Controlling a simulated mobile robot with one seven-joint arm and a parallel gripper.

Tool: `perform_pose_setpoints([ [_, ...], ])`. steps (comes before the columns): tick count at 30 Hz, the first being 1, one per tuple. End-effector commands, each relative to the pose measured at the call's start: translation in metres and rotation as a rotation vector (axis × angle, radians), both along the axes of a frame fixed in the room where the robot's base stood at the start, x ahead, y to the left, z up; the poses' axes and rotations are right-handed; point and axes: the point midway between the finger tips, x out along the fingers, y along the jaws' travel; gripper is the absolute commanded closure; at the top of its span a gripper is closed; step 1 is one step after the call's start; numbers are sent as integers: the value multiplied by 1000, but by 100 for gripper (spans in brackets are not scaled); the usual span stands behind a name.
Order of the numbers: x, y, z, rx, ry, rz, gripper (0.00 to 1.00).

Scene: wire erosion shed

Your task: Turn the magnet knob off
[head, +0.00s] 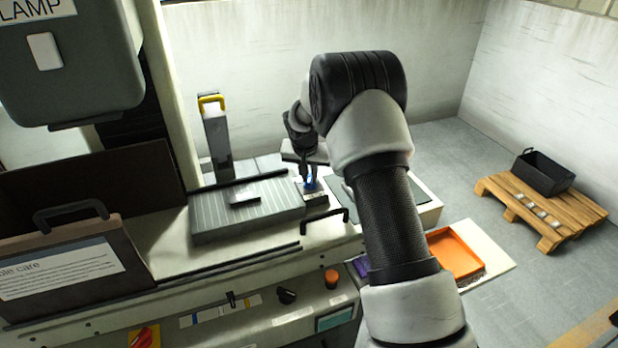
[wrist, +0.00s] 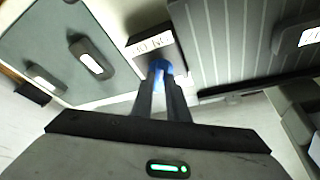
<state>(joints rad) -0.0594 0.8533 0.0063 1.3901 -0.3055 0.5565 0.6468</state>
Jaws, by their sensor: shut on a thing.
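The magnet knob (head: 312,185) is small and blue, at the right end of the grey ribbed plate (head: 222,220) on the machine bench. My gripper (head: 309,179) reaches down to it from above, partly covering it in the head view. In the wrist view, the knob (wrist: 158,67) sits between the fingertips of my gripper (wrist: 159,80), which is shut on it. A small block with a white label (wrist: 152,44) is right by the knob. The label's lettering is too blurred to read surely, and the knob's exact angle cannot be told.
A black handle (head: 330,217) stands at the bench front near the knob. A grey upright with a yellow handle (head: 211,101) stands behind the plate. An orange tray (head: 452,251) lies at right. A black crate (head: 545,173) sits on a pallet (head: 552,238), with clear floor around.

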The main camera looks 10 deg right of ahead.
Motion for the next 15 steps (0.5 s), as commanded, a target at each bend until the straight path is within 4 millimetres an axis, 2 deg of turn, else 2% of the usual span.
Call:
perform_pose_setpoints([
  [15,0,-5,0,4,-2,483,100],
])
